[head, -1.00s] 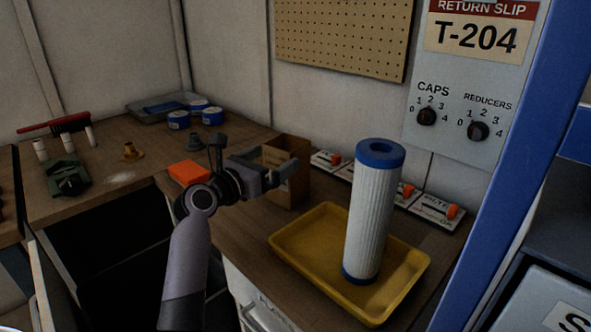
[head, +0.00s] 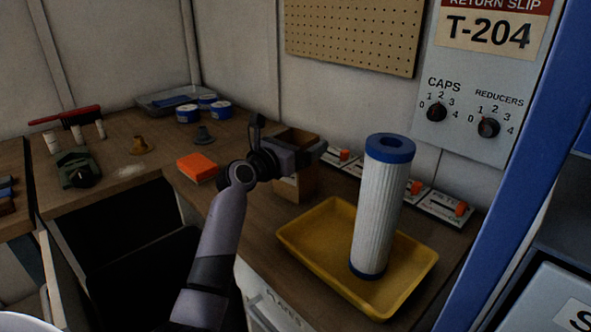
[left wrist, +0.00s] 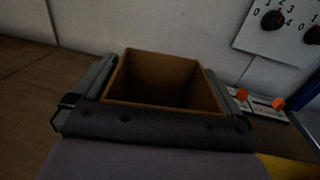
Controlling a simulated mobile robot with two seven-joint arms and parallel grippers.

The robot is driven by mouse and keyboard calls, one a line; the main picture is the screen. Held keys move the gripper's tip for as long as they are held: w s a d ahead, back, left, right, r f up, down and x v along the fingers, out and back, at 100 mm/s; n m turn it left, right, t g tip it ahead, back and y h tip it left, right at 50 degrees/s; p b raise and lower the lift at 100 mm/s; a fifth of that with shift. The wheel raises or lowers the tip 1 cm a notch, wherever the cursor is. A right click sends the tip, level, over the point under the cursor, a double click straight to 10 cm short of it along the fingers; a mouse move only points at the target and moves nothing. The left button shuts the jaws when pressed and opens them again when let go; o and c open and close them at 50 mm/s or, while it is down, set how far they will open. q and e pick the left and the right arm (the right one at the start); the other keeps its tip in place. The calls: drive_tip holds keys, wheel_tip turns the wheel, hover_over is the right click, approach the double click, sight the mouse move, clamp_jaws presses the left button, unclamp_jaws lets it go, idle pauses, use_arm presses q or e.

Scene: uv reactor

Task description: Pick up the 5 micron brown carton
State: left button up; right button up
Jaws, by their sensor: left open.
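A brown carton (head: 295,186) with an open top stands on the wooden worktop, behind and left of the yellow tray. My left gripper (head: 312,150) is at the carton's top and partly hides it. In the left wrist view the carton (left wrist: 165,80) sits between the two open fingers (left wrist: 160,95), one on each side; I cannot tell whether they touch it. The carton looks empty inside as far as I see. No 5 micron marking is readable. My right gripper does not show.
A yellow tray (head: 300,254) holds a white pleated filter with blue ends (head: 378,205), standing upright right of the carton. An orange block (head: 197,167) lies left. Small panels with orange switches (head: 461,209) line the wall. A grey wall panel (head: 465,75) hangs above.

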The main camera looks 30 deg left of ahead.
use_arm(q)
drive_tip(key=c, duration=1.1)
drive_tip(key=shift+r, duration=0.15)
